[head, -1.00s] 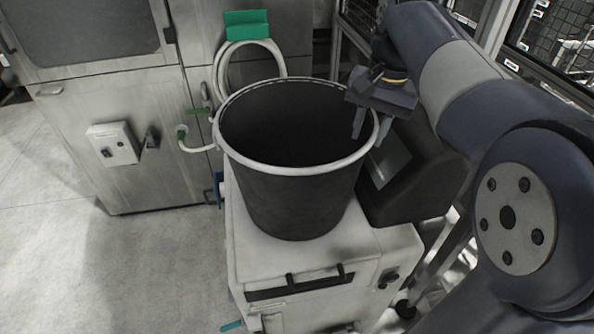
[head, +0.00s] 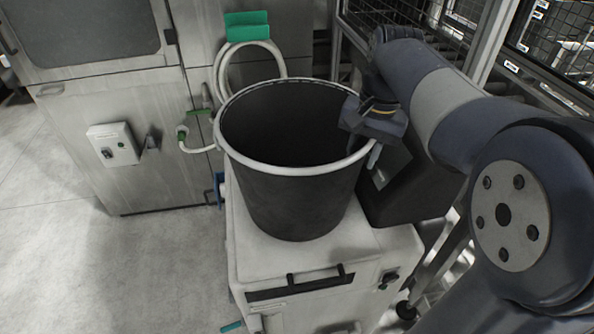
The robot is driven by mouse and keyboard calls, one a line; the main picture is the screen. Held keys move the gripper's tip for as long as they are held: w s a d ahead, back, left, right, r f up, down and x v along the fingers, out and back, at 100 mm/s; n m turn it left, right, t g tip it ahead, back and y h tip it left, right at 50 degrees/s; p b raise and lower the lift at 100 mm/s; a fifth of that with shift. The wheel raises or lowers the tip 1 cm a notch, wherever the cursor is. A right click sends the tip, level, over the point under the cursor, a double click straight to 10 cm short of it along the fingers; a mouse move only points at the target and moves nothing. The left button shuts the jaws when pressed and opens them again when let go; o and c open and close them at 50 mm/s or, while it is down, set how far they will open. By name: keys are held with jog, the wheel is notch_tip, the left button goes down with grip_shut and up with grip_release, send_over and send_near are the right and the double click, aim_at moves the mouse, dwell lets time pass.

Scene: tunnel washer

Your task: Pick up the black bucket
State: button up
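The black bucket (head: 298,200) stands upright on a white cabinet (head: 262,258), with a pale rim and a dark, empty-looking inside. My gripper (head: 368,150) is at the right side of the bucket's rim, pointing down. One finger shows outside the rim; the other is hidden behind the rim or the gripper's body. I cannot tell whether the fingers touch the bucket wall or how far apart they are.
A dark container (head: 405,185) stands right of the bucket on the cabinet. A hose (head: 222,75) under a green holder (head: 247,26) hangs behind. A steel machine (head: 125,100) stands at left. Mesh fencing (head: 385,20) is behind my arm. The floor at left is clear.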

jog(key=shift+f, duration=0.15)
jog(key=shift+c, duration=0.6)
grip_shut()
dwell(0.9)
